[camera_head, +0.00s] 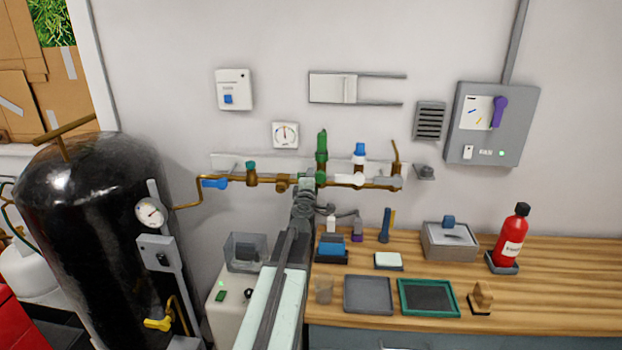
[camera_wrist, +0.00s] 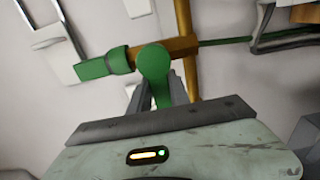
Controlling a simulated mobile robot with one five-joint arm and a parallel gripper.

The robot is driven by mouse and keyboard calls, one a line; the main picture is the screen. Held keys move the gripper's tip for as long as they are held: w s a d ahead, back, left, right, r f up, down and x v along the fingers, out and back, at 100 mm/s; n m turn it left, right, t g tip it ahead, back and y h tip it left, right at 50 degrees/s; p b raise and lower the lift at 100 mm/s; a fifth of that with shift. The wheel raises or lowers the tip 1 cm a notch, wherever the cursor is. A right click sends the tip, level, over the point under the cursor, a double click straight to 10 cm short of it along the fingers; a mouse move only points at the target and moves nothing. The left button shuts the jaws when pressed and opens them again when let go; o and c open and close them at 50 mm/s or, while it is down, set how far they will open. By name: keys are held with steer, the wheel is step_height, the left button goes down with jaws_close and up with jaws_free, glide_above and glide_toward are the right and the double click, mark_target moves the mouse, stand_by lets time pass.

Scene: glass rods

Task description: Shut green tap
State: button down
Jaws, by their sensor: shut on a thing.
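The green tap (camera_head: 321,150) is on the brass pipe along the back wall, with its green upper part standing upright above the pipe. My gripper (camera_head: 305,190) reaches up to it from below and hides part of its lower side. In the wrist view, the tap's green handle (camera_wrist: 154,66) sits between the fingers of my gripper (camera_wrist: 161,92), which are shut on it. A brass body behind the handle joins a green end piece (camera_wrist: 100,63) on the left. I cannot tell the handle's exact angle to the pipe.
A blue-handled tap (camera_head: 359,151) stands right of the green one, and another blue handle (camera_head: 214,183) is at the left. A black tank (camera_head: 85,220) stands left. The wooden bench (camera_head: 570,290) holds trays and a red bottle (camera_head: 512,237).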

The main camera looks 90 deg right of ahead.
steer(key=shift+s+d, duration=0.15)
steer(key=shift+s, duration=0.2)
steer(key=c, duration=1.2)
jaws_free()
steer(key=shift+s, duration=0.15)
steer(key=w+a, duration=0.1)
steer(key=a, duration=0.6)
steer(key=shift+w+a, duration=0.35)
steer(key=shift+a, duration=0.05)
